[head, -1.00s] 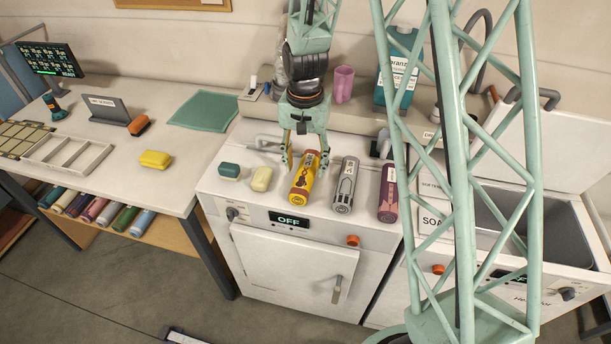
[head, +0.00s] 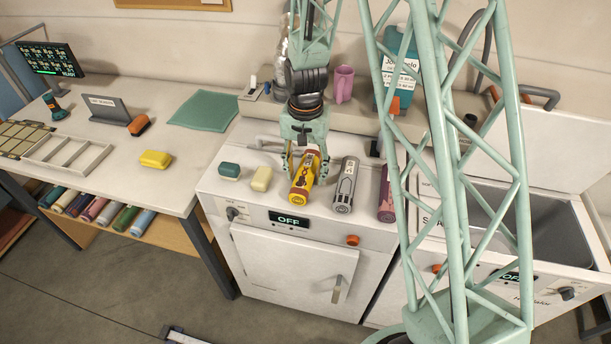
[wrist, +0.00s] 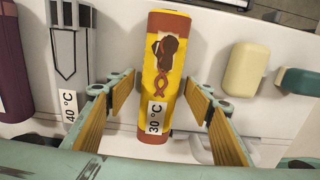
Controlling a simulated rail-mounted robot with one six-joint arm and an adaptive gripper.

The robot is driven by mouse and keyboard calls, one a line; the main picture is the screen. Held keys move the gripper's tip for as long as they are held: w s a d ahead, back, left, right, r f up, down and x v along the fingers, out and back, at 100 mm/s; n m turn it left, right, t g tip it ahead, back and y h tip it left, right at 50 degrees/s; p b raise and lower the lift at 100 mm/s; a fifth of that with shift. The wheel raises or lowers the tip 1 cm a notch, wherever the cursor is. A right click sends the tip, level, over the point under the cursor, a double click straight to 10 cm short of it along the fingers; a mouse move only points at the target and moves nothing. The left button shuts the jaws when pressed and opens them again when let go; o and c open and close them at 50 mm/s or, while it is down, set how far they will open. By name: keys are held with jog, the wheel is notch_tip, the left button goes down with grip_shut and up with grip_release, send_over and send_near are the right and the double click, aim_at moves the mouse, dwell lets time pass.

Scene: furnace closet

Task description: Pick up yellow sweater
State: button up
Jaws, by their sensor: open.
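The yellow sweater is a rolled yellow cylinder (head: 303,182) with dark red ends, lying on top of the white machine with the "OFF" display. In the wrist view the rolled yellow sweater (wrist: 160,75) shows a brown figure and a "30 °C" tag. My gripper (head: 305,170) is over its far end. In the wrist view my open gripper (wrist: 164,90) has one yellow-padded finger on each side of the roll, with a gap visible at both sides.
A grey roll (head: 345,186) lies close to the right and a maroon roll (head: 385,196) beyond it. A pale yellow bar (head: 262,178) and a teal bar (head: 229,170) lie to the left. A pink cup (head: 343,84) and a teal bottle (head: 398,70) stand behind.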

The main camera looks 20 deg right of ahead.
aim_at(305, 170)
jog(key=c, duration=1)
jog(key=shift+r, duration=0.2)
jog(key=shift+c, duration=0.2)
jog(key=shift+r, duration=4.8)
